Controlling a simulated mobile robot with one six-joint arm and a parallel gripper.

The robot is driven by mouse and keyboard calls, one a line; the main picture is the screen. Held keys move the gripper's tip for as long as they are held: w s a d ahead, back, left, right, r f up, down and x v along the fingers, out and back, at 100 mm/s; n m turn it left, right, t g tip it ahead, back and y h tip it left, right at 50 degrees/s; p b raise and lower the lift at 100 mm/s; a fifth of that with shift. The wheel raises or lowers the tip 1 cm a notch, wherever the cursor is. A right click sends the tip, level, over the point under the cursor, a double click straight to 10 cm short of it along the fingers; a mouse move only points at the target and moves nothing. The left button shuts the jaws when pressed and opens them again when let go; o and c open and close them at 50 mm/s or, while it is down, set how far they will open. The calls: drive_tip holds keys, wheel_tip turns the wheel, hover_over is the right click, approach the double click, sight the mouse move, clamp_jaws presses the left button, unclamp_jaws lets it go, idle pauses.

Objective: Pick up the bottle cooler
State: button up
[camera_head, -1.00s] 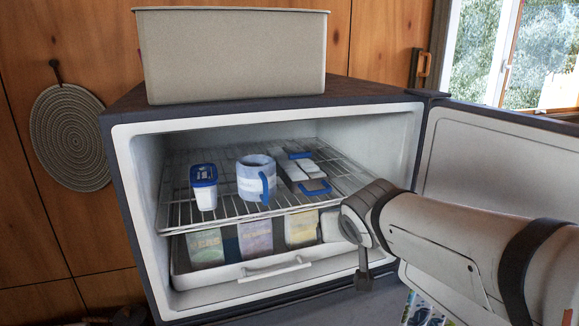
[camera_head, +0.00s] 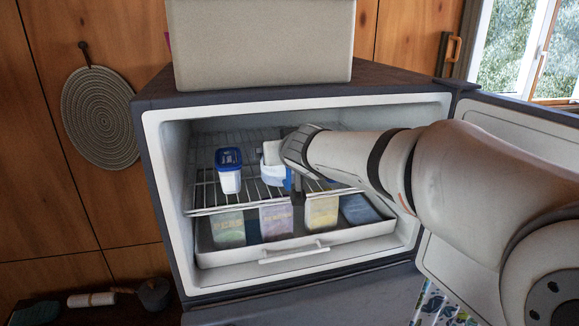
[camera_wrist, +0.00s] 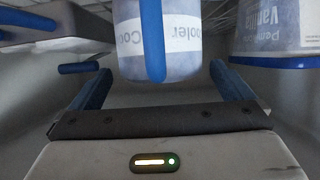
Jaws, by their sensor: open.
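The bottle cooler (camera_head: 271,174) is a pale blue and white cylinder with a blue handle. It stands on the wire shelf inside the open freezer, partly hidden by my arm in the head view. In the wrist view the bottle cooler (camera_wrist: 185,50) appears upside down, its "Cooler" lettering and blue handle facing me. My gripper (camera_wrist: 160,70) is open, with one blue-padded finger on each side in the picture. The cooler lies ahead, between the fingertips; whether they touch it I cannot tell. The head view mostly hides the gripper behind my wrist.
A white tub with a blue lid (camera_head: 229,175) stands left of the cooler, at the right in the wrist view (camera_wrist: 280,35). A grey item with a blue handle (camera_wrist: 40,25) is on the other side. A drawer (camera_head: 300,253) with packets sits below; the freezer door (camera_head: 505,130) is open.

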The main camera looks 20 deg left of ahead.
drive_tip(key=c, duration=1.2)
